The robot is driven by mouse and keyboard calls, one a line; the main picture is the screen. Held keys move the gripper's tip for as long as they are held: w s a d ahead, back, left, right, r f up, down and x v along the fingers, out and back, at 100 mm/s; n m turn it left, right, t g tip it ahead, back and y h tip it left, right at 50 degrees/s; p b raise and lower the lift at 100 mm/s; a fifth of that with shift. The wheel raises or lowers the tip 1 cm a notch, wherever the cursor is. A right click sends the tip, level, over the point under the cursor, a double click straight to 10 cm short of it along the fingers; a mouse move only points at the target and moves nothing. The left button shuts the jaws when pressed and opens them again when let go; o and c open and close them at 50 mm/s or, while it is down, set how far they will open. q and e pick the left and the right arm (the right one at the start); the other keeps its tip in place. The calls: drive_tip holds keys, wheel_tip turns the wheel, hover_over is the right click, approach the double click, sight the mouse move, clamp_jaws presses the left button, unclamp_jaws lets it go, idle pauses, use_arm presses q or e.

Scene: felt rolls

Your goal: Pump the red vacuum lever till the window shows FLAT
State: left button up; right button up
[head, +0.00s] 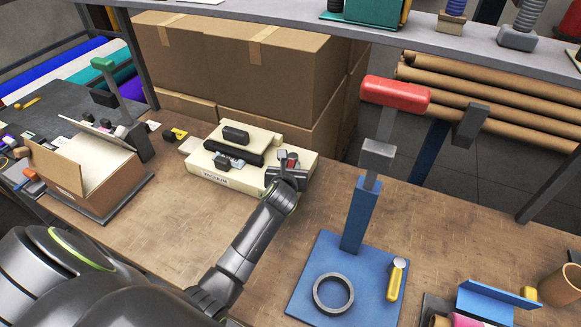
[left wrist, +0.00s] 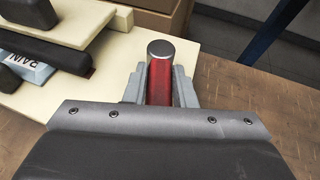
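The cream vacuum machine (head: 225,180), marked VACUUM on its front, sits on the bench left of centre. A dark padded bar (head: 234,149) lies across it; a light-blue piece with partly hidden lettering shows under a dark bar in the left wrist view (left wrist: 35,68). The red lever (left wrist: 159,88) stands at the machine's right end, with a grey metal cap. My left gripper (head: 287,167) is at the lever, its fingers closed in on both sides of the red shaft (left wrist: 160,95). I cannot read FLAT anywhere. My right gripper is out of view.
A blue-based press (head: 335,255) with a red-topped arm (head: 395,93) stands at right. A grey ring (head: 333,293) and yellow-handled tool (head: 396,280) lie on its base. An open cardboard box (head: 95,165) is at left. Large cartons (head: 230,60) stand behind the bench.

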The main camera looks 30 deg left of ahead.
use_arm(q)
clamp_jaws()
drive_tip(key=shift+w+d+f+n+g+y, duration=0.15)
drive_tip(key=shift+d+n+g+y, duration=0.3)
drive_tip(key=shift+n+y, duration=0.45)
drive_tip(key=shift+w+d+n+g+y+b, duration=0.2)
drive_tip(key=shift+n+g+y, duration=0.2)
drive_tip(key=shift+n+y, duration=0.25)
drive_tip(key=shift+w+d+n+g+y+b, duration=0.15)
drive_tip(key=shift+n+g+y, duration=0.3)
drive_tip(key=shift+n+y, duration=0.15)
drive_tip(key=shift+w+d+n+g+y+b, duration=0.2)
drive_tip(key=shift+n+g+y, duration=0.2)
drive_tip(key=shift+n+y, duration=0.2)
drive_tip(key=o, duration=0.8)
unclamp_jaws()
drive_tip(key=shift+o, duration=0.2)
drive_tip(key=shift+r, duration=0.25)
